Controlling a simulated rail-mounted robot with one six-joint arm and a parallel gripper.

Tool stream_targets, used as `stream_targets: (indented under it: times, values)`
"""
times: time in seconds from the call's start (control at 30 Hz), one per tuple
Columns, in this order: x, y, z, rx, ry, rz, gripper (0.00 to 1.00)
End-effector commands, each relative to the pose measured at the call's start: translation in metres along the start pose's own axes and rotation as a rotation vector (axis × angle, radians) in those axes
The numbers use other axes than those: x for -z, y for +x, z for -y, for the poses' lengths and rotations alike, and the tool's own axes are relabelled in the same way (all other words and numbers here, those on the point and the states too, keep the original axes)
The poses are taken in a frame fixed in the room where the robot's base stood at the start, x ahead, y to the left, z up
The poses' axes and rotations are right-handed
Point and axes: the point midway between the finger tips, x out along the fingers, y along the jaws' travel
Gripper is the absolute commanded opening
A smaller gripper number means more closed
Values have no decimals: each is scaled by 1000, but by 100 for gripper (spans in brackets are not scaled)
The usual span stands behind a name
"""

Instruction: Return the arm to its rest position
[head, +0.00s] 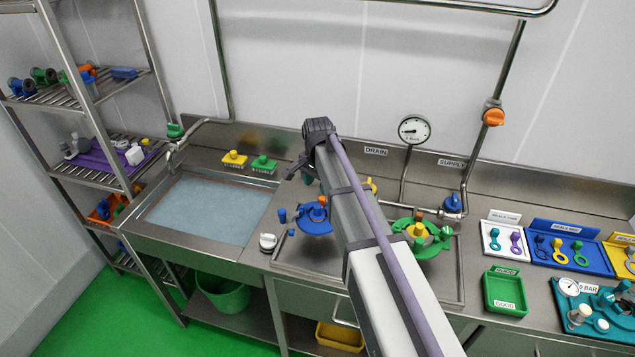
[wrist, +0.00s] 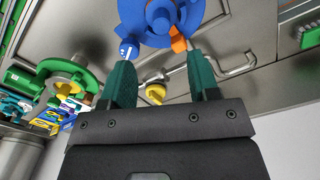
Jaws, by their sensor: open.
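My gripper (wrist: 160,58) shows in the wrist view with its two green fingers apart and nothing visible between the tips. In the head view my arm reaches over the counter toward the back wall, and the fingers are mostly hidden by the wrist. In the wrist view a blue round fitting (wrist: 160,15) lies beyond the fingertips; I cannot tell how far. It also shows in the head view (head: 314,217), left of my arm. A green round fitting (wrist: 68,78) is left of the fingers in the wrist view, and right of my arm in the head view (head: 424,236).
A water-filled sink (head: 205,209) is on the left, beside a metal shelf rack (head: 102,178). A gauge (head: 414,130), pipes and a blue supply valve (head: 452,204) stand along the back wall. A green tray (head: 506,291) and tool trays (head: 556,247) occupy the right counter.

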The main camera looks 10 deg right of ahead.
Motion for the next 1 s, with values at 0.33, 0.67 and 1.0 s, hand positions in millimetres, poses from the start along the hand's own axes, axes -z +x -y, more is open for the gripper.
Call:
stream_targets:
  times: [0.33, 0.67, 1.0]
  values:
    - [0, 0, 0, 0, -45, 0, 55]
    - [-122, 31, -160, 0, -887, -2, 55]
    - [-144, 40, -189, 0, -919, -2, 55]
